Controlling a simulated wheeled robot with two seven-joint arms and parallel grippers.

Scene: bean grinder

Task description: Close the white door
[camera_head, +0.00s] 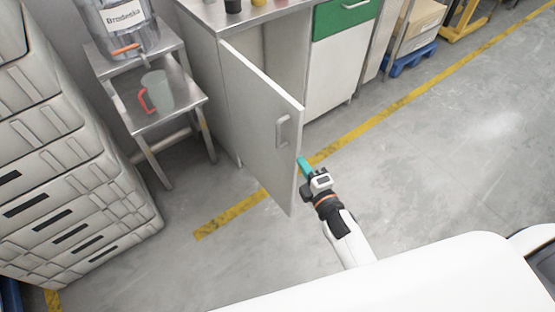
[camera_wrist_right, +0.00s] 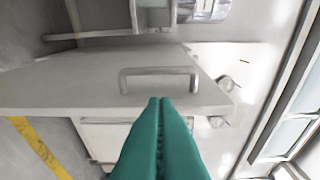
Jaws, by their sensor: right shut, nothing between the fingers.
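The white door (camera_head: 258,122) of the metal cabinet stands wide open in the head view, swung out toward me. Its handle (camera_head: 283,131) is a grey bar near the free edge. My right gripper (camera_head: 304,166) has teal fingers, is shut and empty, and is beside the door's free edge, to the right of the handle. In the right wrist view, the shut fingertips (camera_wrist_right: 160,102) point at the door (camera_wrist_right: 60,85), just below the handle (camera_wrist_right: 158,72) in the picture. I cannot tell whether they touch the door. My left gripper is not in view.
A metal step stand (camera_head: 172,108) with a red-handled jug (camera_head: 158,92) and a dispenser is left of the door. Stacked grey crates (camera_head: 70,150) stand further left. A green drawer (camera_head: 340,18) is right of the opening. The floor in front is clear.

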